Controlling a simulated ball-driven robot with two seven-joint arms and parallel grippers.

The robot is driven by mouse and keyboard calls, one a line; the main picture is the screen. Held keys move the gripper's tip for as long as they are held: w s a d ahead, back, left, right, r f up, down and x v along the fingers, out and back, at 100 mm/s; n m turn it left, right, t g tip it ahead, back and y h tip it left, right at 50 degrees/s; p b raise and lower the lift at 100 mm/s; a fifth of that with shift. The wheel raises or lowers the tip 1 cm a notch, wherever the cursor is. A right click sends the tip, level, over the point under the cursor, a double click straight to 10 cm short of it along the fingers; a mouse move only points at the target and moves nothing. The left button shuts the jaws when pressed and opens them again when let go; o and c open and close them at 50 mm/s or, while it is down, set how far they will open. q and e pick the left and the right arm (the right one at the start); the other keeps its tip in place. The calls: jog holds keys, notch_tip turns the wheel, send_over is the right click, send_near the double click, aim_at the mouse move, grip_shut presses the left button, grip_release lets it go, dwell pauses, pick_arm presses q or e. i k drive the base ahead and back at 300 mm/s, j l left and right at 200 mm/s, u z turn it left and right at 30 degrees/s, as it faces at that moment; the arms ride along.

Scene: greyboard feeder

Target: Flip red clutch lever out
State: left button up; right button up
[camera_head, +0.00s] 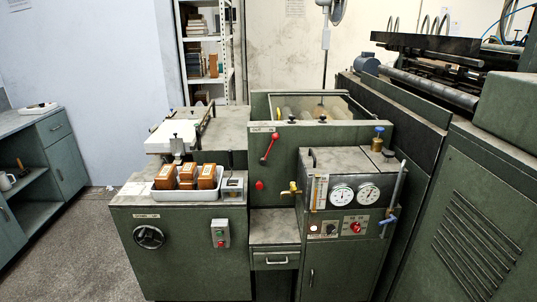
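A red lever (269,149) is mounted on the upright green front panel of the machine, near the middle of the view. It is tilted, with its upper end leaning to the right and its lower end to the left. A small red knob (259,185) sits below it on the same panel. I cannot tell for certain which of these is the clutch lever. Neither of my grippers shows in this view.
A control box (341,162) with two white gauges stands right of the lever, with a yellow-handled valve (291,188) on its left side. A white tray (184,196) of brown blocks lies on the left cabinet. A low drawer unit (275,236) stands below the lever. Open floor (95,245) lies left.

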aim_at(275, 136)
jog(key=i+j, duration=0.45)
jog(key=i, duration=0.25)
jog(key=i+j+z, duration=0.1)
jog(key=i+j, duration=0.4)
jog(key=i, duration=0.2)
jog(key=i+j, duration=0.5)
jog(key=i, duration=0.15)
